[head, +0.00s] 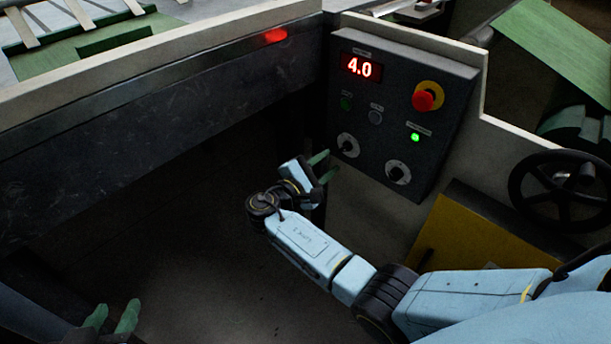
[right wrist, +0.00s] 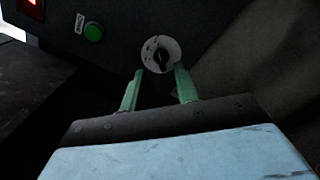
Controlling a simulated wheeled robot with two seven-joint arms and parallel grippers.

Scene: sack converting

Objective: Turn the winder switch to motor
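A dark control panel (head: 385,125) carries two round white-faced knobs. The left knob (head: 348,145) also shows in the right wrist view (right wrist: 160,54), with a dark grip across its pale dial. The right knob (head: 398,172) sits lower on the panel. I cannot read the labels, so which one is the winder switch is unclear. My right gripper (head: 323,167) is open just below and left of the left knob. In the right wrist view its green fingertips (right wrist: 159,73) point at this knob, one at each lower side; contact cannot be told. My left gripper (head: 113,317) is open and empty at the lower left.
The panel has a red display reading 4.0 (head: 361,67), a red stop button (head: 423,100) on yellow, a green button (head: 346,103) and a lit green lamp (head: 415,137). A black handwheel (head: 518,190) stands at the right. Dark open room lies left of my right arm.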

